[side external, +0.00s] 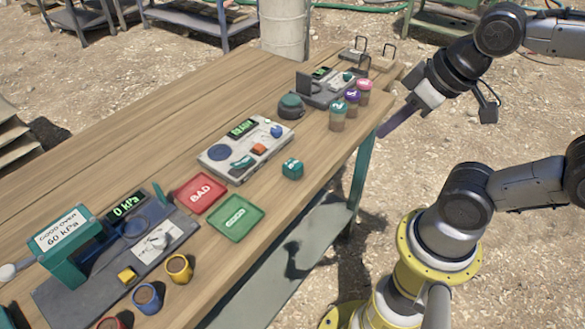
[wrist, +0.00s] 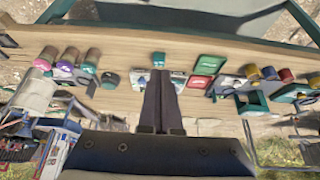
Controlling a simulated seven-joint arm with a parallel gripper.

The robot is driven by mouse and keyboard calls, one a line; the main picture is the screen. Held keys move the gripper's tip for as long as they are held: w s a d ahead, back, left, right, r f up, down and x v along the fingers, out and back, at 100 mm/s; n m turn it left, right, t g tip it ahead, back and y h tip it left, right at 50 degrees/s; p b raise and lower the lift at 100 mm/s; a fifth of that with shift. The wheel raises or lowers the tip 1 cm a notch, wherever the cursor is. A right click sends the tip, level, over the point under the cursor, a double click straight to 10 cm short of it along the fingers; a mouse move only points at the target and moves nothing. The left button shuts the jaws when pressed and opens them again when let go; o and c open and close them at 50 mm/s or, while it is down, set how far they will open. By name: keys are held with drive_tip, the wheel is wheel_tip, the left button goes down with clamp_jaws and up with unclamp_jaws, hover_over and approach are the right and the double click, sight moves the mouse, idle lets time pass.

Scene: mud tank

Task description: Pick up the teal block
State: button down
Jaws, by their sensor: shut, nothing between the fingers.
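The teal block (side external: 292,168) sits on the wooden table near its front edge, right of the green tray. It also shows in the wrist view (wrist: 158,59), just beyond my fingertips. My gripper (side external: 382,133) is at the table's right edge in the side view, above and apart from the block. Its fingers (wrist: 160,73) are together with nothing between them.
A red BAD tray (side external: 201,192) and a green tray (side external: 235,218) lie left of the block. A scale-like device (side external: 240,150) stands behind it. Several lidded jars (side external: 338,115) stand to the right. A pressure gauge station (side external: 120,245) and small cups are at the left.

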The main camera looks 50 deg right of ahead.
idle(0.3)
drive_tip(key=shift+c, duration=1.2)
unclamp_jaws()
